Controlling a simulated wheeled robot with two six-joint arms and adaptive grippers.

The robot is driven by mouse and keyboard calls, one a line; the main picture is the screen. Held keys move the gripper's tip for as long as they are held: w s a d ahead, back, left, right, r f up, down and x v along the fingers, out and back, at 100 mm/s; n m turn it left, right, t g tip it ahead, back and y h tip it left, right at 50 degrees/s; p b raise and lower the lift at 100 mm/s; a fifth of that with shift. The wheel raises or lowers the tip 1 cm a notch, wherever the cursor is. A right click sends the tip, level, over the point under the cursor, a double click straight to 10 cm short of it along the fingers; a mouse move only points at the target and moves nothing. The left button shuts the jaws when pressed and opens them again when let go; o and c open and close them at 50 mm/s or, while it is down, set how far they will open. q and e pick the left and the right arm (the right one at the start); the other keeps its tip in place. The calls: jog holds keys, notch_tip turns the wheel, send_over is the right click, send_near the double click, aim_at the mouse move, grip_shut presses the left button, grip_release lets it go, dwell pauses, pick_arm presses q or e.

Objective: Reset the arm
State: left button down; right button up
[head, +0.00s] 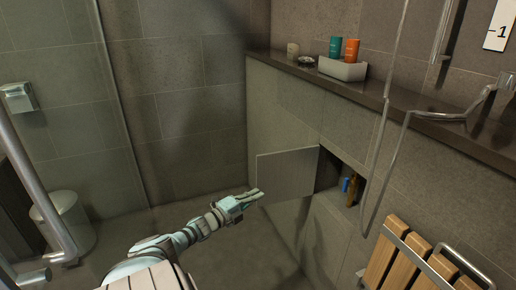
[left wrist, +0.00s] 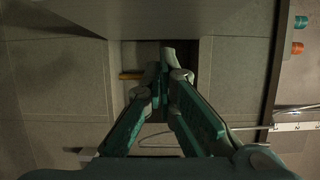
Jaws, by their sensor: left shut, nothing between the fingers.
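My left gripper (head: 251,195) reaches out from the bottom of the head view, its fingers closed together and empty. It is beside the lower edge of an open grey cabinet door (head: 287,174). In the left wrist view my left gripper (left wrist: 167,65) points toward the open niche, its fingertips together. The niche (head: 330,170) in the tiled wall holds a blue item (head: 345,184) and a brown bottle (head: 352,190). My right gripper is in neither view.
A ledge (head: 420,112) carries a white tray (head: 342,69) with a teal bottle (head: 335,47) and an orange bottle (head: 351,50). A wooden slatted seat (head: 408,260) juts out at the lower right. A shower hose (head: 384,120) hangs near the niche. A bin (head: 66,215) stands left.

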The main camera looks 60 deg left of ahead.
pick_arm(q)
jog(key=s+a+b, duration=0.1)
jog(key=s+a, duration=0.3)
jog(key=s, duration=0.2)
jog(key=shift+s+a+f, duration=0.25)
jog(key=shift+a, duration=0.1)
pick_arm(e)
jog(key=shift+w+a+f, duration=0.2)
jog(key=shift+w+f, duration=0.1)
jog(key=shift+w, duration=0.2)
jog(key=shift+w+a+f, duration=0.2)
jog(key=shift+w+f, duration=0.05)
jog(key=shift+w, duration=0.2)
